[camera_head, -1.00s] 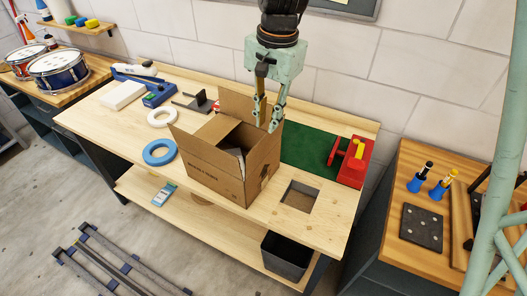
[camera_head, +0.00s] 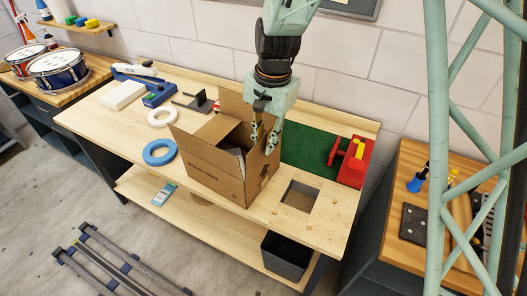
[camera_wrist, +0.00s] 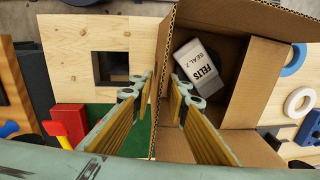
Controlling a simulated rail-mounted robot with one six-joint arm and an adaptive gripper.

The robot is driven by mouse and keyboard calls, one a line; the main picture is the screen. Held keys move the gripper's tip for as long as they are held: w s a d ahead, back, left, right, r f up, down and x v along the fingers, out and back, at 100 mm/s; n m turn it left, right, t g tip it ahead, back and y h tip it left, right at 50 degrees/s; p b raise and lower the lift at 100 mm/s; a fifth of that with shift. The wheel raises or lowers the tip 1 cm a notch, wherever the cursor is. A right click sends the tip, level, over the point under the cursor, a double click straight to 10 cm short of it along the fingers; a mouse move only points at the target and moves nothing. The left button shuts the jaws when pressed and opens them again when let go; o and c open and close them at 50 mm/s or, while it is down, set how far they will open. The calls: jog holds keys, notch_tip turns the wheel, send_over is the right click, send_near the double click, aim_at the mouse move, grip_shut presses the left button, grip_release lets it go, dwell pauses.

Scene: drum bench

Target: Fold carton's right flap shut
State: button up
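The open brown carton (camera_head: 215,172) stands on the bench, its back flap (camera_head: 234,105) upright. The wrist view looks down into the carton (camera_wrist: 237,80); a white box marked FELTS (camera_wrist: 203,68) lies inside. My gripper (camera_head: 264,146) points down at the carton's right side. In the wrist view my gripper (camera_wrist: 160,88) has its two fingers apart, with a brown cardboard edge, seemingly the right flap (camera_wrist: 161,70), between them. Whether either finger touches it I cannot tell. The fingers partly hide the flap in the head view.
Right of the carton are a square bench opening (camera_head: 299,196), a green mat (camera_head: 308,148) and a red tool (camera_head: 355,162). A blue tape ring (camera_head: 159,152) and a white ring (camera_head: 160,117) lie left. The bench front left is clear.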

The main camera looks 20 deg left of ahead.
jog(key=shift+a+f, duration=0.15)
jog(key=shift+f, duration=1.85)
jog(key=shift+c, duration=0.5)
grip_shut()
